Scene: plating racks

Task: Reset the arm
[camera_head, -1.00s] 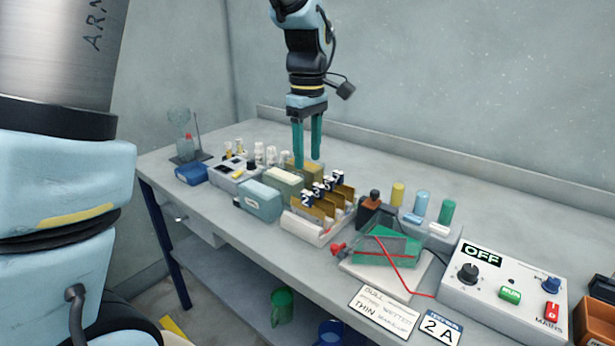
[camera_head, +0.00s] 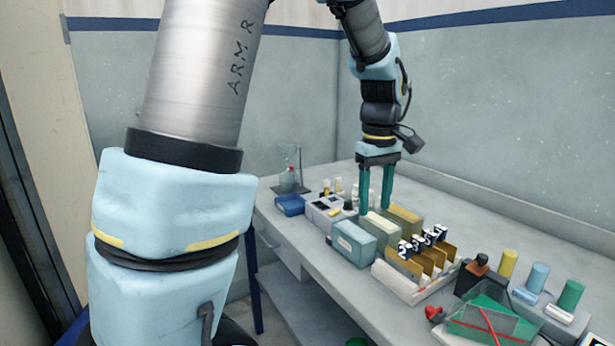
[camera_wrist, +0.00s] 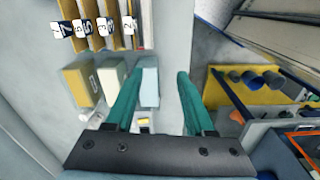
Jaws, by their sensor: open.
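My gripper (camera_head: 376,187) hangs from my arm with its green fingers pointing down, over the bench near the row of boxes. In the head view the same light blue box (camera_head: 353,244) lies in front of the fingers. The exact height of the fingertips above the bench is hard to tell.
The bench (camera_head: 490,222) carries a rack of numbered plates (camera_head: 425,255), a blue box (camera_head: 290,205), a glass flask on a stand (camera_head: 288,183) and coloured cylinders (camera_head: 537,277). The back of the bench is clear.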

